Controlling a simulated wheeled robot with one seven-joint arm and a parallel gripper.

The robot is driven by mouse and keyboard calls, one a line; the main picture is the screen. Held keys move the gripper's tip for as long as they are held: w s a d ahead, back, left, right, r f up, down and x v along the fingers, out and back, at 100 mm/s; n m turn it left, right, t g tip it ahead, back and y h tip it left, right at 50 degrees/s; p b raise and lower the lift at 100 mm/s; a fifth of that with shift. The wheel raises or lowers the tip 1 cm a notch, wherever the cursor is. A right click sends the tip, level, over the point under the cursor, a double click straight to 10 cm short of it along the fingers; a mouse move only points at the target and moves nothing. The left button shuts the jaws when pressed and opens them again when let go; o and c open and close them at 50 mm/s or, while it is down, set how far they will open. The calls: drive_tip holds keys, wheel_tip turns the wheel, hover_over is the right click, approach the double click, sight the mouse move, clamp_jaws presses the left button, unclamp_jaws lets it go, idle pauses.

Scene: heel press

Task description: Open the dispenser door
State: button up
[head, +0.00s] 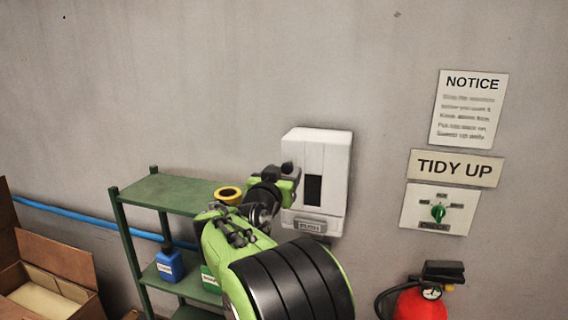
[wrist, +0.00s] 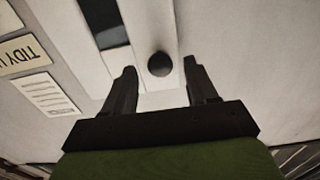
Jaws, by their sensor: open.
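The white dispenser (head: 330,165) is mounted on the wall, with a dark window in its front and a grey push bar (head: 310,226) at its bottom. Its door looks shut. In the wrist view the dispenser front (wrist: 138,30) fills the upper middle, with a round dark knob (wrist: 159,64) on it. My gripper (wrist: 160,75) is open, its two fingers apart on either side of the knob; I cannot tell whether they touch anything. In the head view my gripper (head: 287,172) is at the dispenser's left side, and my arm hides part of that side and the knob.
A green shelf (head: 165,190) stands left of the dispenser, holding a yellow ring-shaped item (head: 228,195) and a blue bottle (head: 169,265). A switch panel (head: 438,209) and signs are on the right wall, above a red extinguisher (head: 420,304). Cardboard boxes (head: 55,280) are at far left.

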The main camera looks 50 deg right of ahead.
drive_tip(key=shift+x, duration=0.8)
drive_tip(key=shift+a, duration=0.1)
clamp_jaws()
drive_tip(key=shift+s+f, duration=0.1)
